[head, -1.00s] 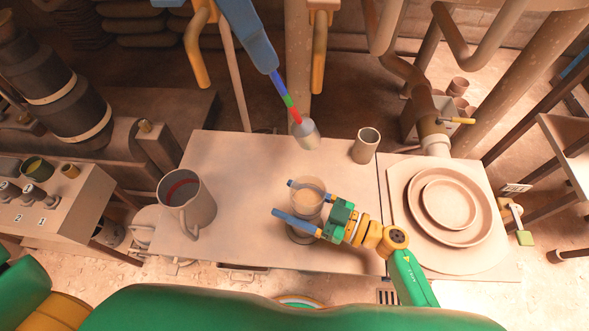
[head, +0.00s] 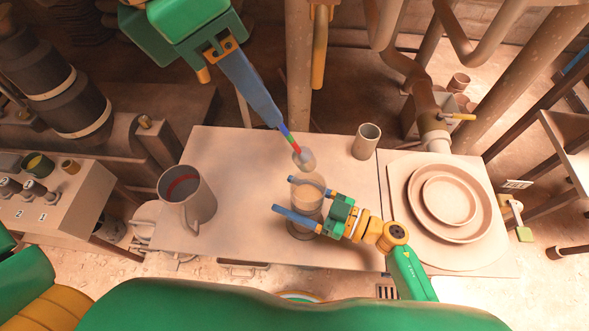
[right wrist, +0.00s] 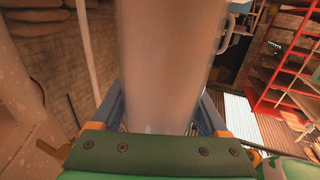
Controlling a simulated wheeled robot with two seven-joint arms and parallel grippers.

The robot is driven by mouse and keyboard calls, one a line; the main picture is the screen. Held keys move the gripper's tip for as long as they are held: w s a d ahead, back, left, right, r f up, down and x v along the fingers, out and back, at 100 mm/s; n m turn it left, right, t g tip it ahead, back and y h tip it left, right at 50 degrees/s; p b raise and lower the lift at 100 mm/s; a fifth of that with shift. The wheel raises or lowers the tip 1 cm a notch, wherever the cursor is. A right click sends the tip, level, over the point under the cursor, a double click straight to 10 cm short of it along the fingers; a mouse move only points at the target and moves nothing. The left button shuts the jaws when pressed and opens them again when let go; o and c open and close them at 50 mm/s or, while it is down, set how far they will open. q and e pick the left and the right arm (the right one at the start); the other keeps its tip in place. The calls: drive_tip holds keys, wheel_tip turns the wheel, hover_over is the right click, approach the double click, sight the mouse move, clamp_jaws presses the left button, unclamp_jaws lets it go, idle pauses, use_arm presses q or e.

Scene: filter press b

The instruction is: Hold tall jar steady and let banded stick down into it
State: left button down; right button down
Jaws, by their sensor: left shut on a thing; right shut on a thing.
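My left gripper (head: 280,126) comes from the upper left with its blue fingers pointing down. It is shut on the banded stick (head: 291,142), which has blue, green and red bands and a pale rounded lower end. The stick is tilted, and its pale end appears just above and behind the tall jar's rim in the head view. The tall jar (head: 306,205) is clear-walled and stands upright near the table's front edge. My right gripper (head: 283,198) is shut around it from the right. In the right wrist view the jar (right wrist: 170,65) fills the space between the blue fingers.
A mug (head: 187,200) with a red ring inside stands left on the table (head: 235,160). A small cup (head: 367,141) stands behind right of the jar. Stacked round plates (head: 447,202) lie at the right. A control box (head: 50,200) is at the far left.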

use_arm(q)
drive_tip(key=shift+f, duration=0.7)
drive_tip(key=c, duration=0.7)
unclamp_jaws()
drive_tip(key=shift+r, duration=0.15)
drive_tip(key=v, duration=1.2)
use_arm(e)
unclamp_jaws()
